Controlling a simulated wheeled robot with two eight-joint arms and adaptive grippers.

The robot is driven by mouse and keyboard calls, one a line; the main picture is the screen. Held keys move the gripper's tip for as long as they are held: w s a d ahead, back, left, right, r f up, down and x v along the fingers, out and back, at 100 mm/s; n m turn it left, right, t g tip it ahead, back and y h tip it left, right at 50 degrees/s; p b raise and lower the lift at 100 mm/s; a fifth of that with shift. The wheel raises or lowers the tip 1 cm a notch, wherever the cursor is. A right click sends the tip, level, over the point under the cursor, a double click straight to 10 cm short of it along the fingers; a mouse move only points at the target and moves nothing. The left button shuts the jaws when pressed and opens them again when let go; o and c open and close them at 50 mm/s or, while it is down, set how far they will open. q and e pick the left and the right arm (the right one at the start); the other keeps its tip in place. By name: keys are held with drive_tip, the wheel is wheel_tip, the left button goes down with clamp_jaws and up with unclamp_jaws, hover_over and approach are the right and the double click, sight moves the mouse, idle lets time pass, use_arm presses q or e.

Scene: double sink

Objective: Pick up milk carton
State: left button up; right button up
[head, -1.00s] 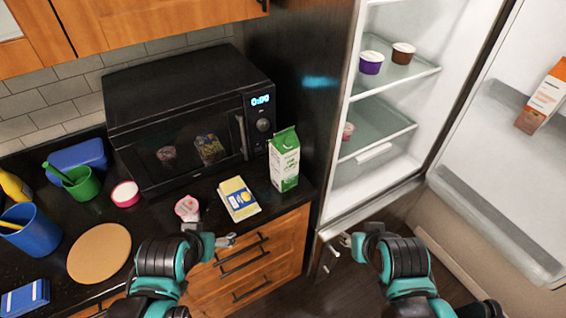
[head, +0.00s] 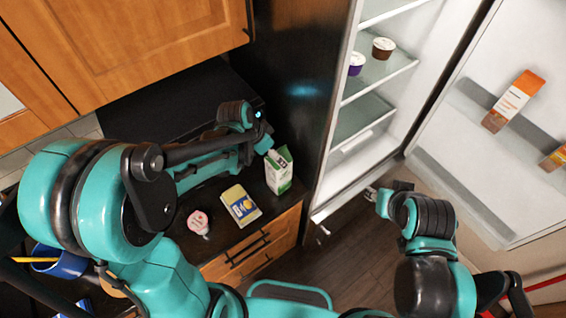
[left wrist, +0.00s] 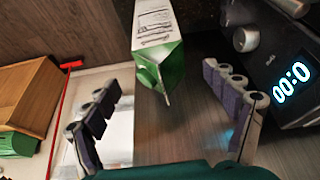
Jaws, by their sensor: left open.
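The milk carton (head: 279,170) is white and green and stands upright on the counter's right end, beside the fridge. In the left wrist view the carton (left wrist: 158,45) shows with its green top between the finger lines. My left gripper (left wrist: 162,75) is open, its fingers apart on either side of the carton's top, with no visible grip on it. In the head view my left arm reaches over the counter to just above and behind the carton. My right gripper (head: 386,190) is low in front of the open fridge, away from the carton; its fingers are too small to judge.
A yellow packet (head: 240,204) and a pink cup (head: 199,222) stand left of the carton. The microwave (left wrist: 292,60) is close to my left gripper. The fridge (head: 345,140) is open, with cups on a shelf and an orange-white carton (head: 513,100) in its door.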

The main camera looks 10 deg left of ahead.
sight(279, 170)
use_arm(q)
drive_tip(key=x, duration=0.7)
drive_tip(key=shift+b, duration=0.35)
drive_tip(key=shift+s+a, duration=0.1)
clamp_jaws()
